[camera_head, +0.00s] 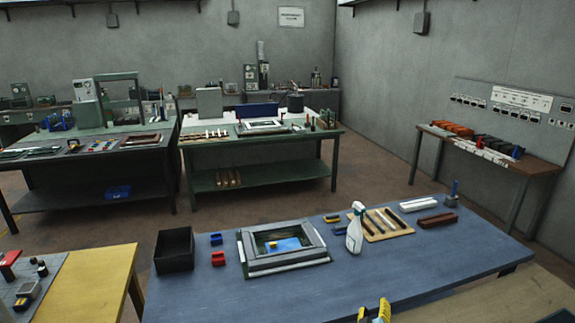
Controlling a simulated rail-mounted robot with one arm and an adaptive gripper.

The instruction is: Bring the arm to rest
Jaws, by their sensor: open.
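My gripper (374,312) shows only at the bottom edge of the head view, as two yellow fingertips with a small gap between them. It is open, and I see nothing held between the tips. The rest of the gripper and nearly all of the arm are out of frame. The tips appear at the front edge of the blue-topped table (200,296), apart from the objects on it. Their height above the table cannot be told.
On the blue table are a black bin (174,251), a grey frame fixture (284,249), a spray bottle (355,229), a wooden tray (401,230) and small red and blue blocks. The table's front left is clear. A yellow table (95,285) stands left; workbenches stand behind.

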